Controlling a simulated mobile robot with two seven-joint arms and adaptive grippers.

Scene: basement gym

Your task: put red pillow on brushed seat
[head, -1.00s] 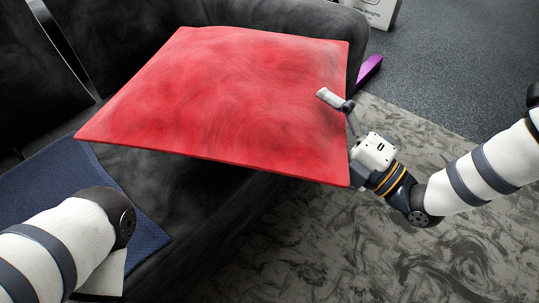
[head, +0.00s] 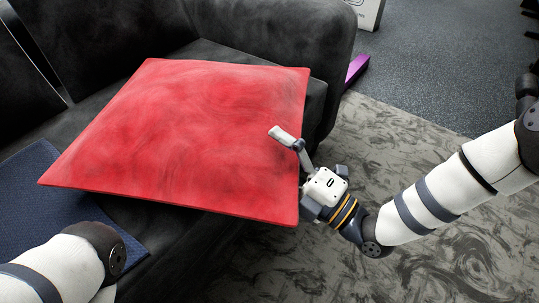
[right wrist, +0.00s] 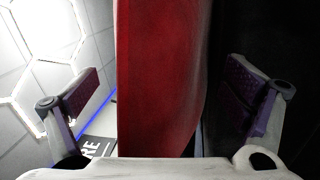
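The red pillow (head: 190,140) is flat and square and lies over the dark brushed sofa seat (head: 170,225) in the head view. Its near right part reaches past the seat's front edge. Whether its whole underside touches the seat is hidden. My right gripper (head: 290,160) is at the pillow's right edge, one finger above its top face. In the right wrist view the pillow (right wrist: 160,80) stands between my two spread fingers, with a gap on each side. Of my left arm only a white link shows at lower left; its gripper is out of the picture.
A navy cloth or mat (head: 45,195) lies on the seat at left. The sofa's arm (head: 275,35) rises behind the pillow. A purple object (head: 357,68) is on the floor beyond it. Patterned grey carpet (head: 390,160) lies open at right.

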